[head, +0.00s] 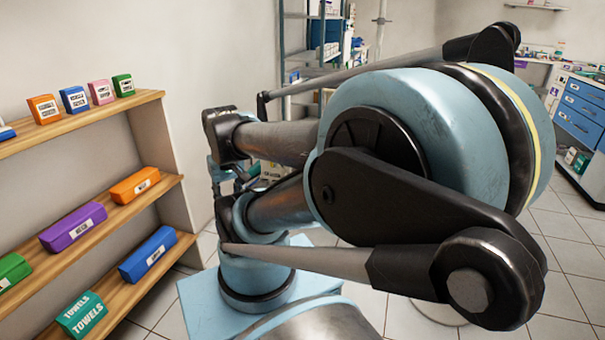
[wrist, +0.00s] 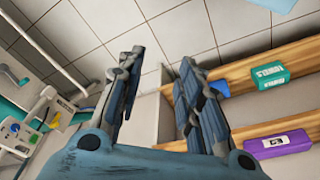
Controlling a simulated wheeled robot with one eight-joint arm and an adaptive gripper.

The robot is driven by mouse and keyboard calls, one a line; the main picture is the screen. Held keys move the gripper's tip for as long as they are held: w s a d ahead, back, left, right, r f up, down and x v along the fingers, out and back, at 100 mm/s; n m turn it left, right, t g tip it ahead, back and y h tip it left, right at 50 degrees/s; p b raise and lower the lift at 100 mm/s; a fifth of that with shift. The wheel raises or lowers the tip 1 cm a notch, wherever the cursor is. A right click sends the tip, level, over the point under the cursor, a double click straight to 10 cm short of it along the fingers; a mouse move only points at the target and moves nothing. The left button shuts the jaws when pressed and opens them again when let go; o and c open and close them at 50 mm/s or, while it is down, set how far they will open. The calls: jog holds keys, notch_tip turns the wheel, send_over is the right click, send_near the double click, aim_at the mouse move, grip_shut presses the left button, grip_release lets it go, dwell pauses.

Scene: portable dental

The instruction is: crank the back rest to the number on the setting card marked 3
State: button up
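My gripper (wrist: 161,66) shows in the wrist view with its two fingers apart and nothing between them. In the head view my own arm fills the middle and hides much of the room behind it. I cannot make out the back rest, its crank or a setting card marked 3 in either view. A pale dental device (wrist: 22,130) with jointed white arms and a small panel stands at the left of the wrist view; I cannot tell whether the crank is part of it.
A wooden shelf (head: 88,207) at the left holds coloured boxes, including a purple box (head: 73,227) and a green towels box (head: 81,314). A metal rack (head: 283,60) stands behind my arm. Blue drawers (head: 580,108) stand at the right. Tiled floor (head: 560,255) is open at lower right.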

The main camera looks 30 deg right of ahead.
jog(key=shift+w+a, duration=0.2)
jog(key=shift+w, duration=0.15)
jog(key=shift+o, duration=0.8)
jog(key=w+d+r+m, duration=0.1)
jog(key=w+d+r, duration=0.2)
jog(key=w, duration=0.3)
jog(key=w+d+r+m, duration=0.2)
jog(key=w+d+r, duration=0.1)
jog(key=w, duration=0.3)
jog(key=w+d+f+m+t+h, duration=0.1)
jog(key=w+d+f+m, duration=0.15)
jog(key=w+d, duration=0.9)
jog(key=w+d+f+m+h, duration=0.15)
jog(key=w+d+f, duration=0.25)
jog(key=w+d, duration=0.75)
jog(key=w+d+f+m, duration=0.1)
jog(key=d+f+m, duration=0.1)
jog(key=d+f, duration=0.6)
jog(key=w+d+f+m, duration=0.1)
jog(key=d+f, duration=0.4)
jog(key=d, duration=0.5)
jog(key=shift+h, duration=0.45)
jog(key=x, duration=1.7)
jog(key=shift+f, duration=0.1)
